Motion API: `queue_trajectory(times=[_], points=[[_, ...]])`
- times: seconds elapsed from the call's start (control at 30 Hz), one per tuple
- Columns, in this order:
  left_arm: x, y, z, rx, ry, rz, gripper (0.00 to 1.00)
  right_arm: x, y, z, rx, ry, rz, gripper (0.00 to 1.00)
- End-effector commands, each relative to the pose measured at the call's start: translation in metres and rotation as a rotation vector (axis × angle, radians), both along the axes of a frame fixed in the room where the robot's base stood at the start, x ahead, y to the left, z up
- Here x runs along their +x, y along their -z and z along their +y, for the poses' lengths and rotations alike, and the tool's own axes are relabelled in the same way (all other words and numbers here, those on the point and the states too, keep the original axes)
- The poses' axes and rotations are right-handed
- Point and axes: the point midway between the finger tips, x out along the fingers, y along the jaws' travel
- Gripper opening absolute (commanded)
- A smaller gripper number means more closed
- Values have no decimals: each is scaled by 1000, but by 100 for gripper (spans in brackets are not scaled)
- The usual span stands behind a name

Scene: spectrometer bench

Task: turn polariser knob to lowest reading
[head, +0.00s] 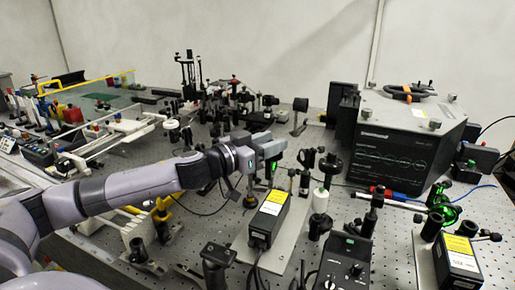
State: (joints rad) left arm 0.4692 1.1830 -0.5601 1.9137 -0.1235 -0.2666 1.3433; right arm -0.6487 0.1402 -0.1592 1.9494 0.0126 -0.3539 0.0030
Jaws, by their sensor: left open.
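My left gripper (272,166) hangs over the middle of the bench at the end of my grey arm, which comes in from the left. It is open, and I see nothing between its fingers. Several black post-mounted optics stand close to its right, among them a round mount (330,163) on a post. I cannot tell which part is the polariser knob, and its contact with the gripper cannot be made out. No reading is legible. My right gripper is not in view.
A large black instrument box (403,145) stands at the back right. A yellow-labelled laser box (269,217) and a black control box (343,264) stand in front. A green-lit optic (450,213) is at the right. The perforated bench is crowded with posts and cables.

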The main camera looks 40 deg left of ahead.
Motion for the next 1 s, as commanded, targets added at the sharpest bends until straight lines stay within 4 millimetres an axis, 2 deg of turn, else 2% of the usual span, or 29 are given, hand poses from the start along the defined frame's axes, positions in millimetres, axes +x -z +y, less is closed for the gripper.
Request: queue_trajectory(times=[0.1, 0.47, 1.0], points=[[-12, 5, 3, 2, 0, 4, 42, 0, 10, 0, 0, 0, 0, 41], [-41, 5, 10, 4, 3, 4, 42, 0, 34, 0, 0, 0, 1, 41], [-57, 3, 19, 0, -8, 3, 42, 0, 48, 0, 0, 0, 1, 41]])
